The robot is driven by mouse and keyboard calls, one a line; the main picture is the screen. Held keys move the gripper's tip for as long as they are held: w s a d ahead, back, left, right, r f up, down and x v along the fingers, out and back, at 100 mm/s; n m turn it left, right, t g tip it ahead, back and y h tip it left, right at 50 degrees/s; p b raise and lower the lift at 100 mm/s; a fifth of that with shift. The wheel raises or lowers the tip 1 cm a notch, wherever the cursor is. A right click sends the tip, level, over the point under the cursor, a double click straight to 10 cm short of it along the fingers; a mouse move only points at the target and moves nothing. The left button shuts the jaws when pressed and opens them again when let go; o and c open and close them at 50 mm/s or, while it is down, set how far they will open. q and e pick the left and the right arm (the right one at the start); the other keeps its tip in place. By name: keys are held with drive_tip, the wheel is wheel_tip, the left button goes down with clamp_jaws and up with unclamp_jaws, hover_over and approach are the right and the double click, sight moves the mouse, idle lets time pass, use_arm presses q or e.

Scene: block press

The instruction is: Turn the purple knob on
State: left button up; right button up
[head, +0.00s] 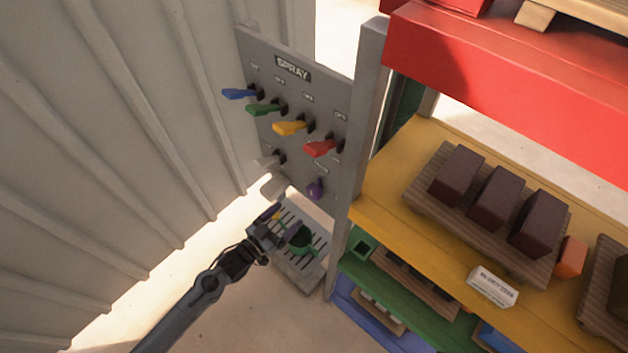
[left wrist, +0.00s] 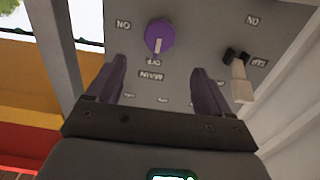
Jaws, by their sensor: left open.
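The purple knob (head: 316,189) sits low on the grey spray panel (head: 320,92), below the row of coloured levers. In the left wrist view the purple knob (left wrist: 160,38) is round with a pale bar on its face, the bar standing nearly upright. My left gripper (head: 281,222) is open and empty, below and a little left of the knob. In the left wrist view its two dark fingers (left wrist: 158,80) point at the panel, with the knob beyond and between them, apart from both. My right gripper is not in view.
Blue, green, yellow and red levers (head: 290,128) stick out above the knob, and a white lever (head: 268,161) sits to its left. A grated tray with a green cup (head: 301,241) lies below. Yellow shelving (head: 395,190) stands right; a corrugated wall (head: 120,120) stands left.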

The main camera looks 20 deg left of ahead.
sight(311, 194)
use_arm(q)
drive_tip(key=b+x, duration=0.1)
drive_tip(key=x, duration=1)
drive_tip(key=shift+w+d+f, duration=0.1)
drive_tip(key=shift+f, duration=0.1)
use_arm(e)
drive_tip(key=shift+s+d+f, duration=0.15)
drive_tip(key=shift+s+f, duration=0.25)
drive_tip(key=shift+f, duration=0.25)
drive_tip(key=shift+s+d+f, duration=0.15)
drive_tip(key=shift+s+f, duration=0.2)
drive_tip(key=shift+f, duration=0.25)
use_arm(q)
drive_tip(key=c, duration=1)
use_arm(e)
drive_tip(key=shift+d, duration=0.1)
